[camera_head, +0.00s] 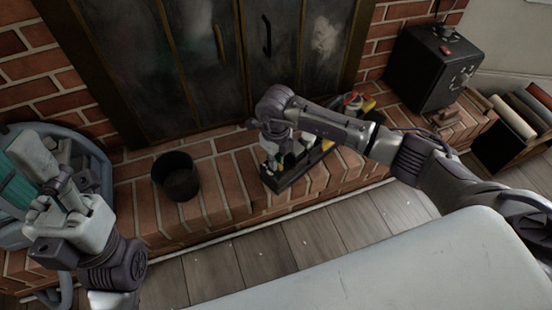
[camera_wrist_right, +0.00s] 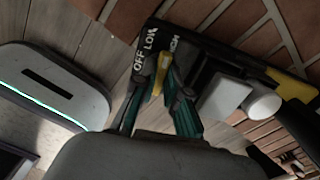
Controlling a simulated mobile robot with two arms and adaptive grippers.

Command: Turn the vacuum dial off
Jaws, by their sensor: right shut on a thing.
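The black vacuum device (camera_head: 283,184) with yellow parts sits on the brick hearth in the head view. My right gripper (camera_head: 272,150) reaches down over its left end. In the right wrist view, the black panel carries the words OFF, LOW and HIGH (camera_wrist_right: 150,40). A yellow dial (camera_wrist_right: 161,75) stands below these words, between the teal-padded fingers of my right gripper (camera_wrist_right: 158,98), which is shut on it.
A black bucket (camera_head: 176,177) stands on the hearth left of the device. A blue-grey tub (camera_head: 95,160) lies behind my left gripper. A black box (camera_head: 432,68) stands at the right, near a dark crate of rolls (camera_head: 510,125). Dark fireplace doors (camera_head: 210,60) rise behind.

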